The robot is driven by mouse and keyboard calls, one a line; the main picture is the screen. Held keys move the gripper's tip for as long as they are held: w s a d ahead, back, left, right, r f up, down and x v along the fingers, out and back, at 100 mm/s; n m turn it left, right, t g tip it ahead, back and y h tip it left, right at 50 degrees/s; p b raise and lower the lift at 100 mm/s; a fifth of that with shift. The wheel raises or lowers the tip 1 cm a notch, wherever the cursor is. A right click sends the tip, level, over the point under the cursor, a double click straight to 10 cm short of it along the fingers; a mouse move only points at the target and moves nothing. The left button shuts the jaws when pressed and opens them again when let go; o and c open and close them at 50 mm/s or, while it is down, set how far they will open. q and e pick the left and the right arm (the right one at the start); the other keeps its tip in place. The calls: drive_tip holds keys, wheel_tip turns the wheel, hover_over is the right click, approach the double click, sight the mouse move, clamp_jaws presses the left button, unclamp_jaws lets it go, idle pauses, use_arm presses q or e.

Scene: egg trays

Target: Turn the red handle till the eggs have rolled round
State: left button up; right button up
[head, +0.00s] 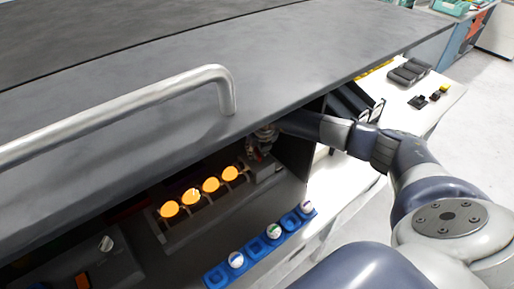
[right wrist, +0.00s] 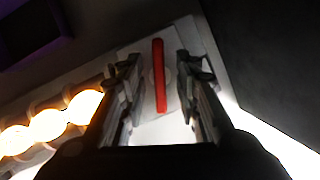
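The red handle (right wrist: 159,76) shows in the right wrist view as a straight upright bar on a pale plate. My right gripper (right wrist: 155,72) is open, with one finger on each side of the handle and gaps between. In the head view my right gripper (head: 262,138) reaches under the hood at the device's right end, and the handle is hidden there. Several glowing orange eggs (head: 211,185) lie in a row on the device, left of the gripper. They also show at the left of the right wrist view (right wrist: 48,124). My left gripper is not in view.
A grey hood with a metal bar handle (head: 120,112) hangs over the device. A blue tray (head: 253,251) with several round pale items stands in front. A dark box with knobs (head: 95,262) is at lower left. Black items (head: 408,72) lie on the white table to the right.

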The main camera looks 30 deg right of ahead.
drive_tip(key=c, duration=0.4)
clamp_jaws()
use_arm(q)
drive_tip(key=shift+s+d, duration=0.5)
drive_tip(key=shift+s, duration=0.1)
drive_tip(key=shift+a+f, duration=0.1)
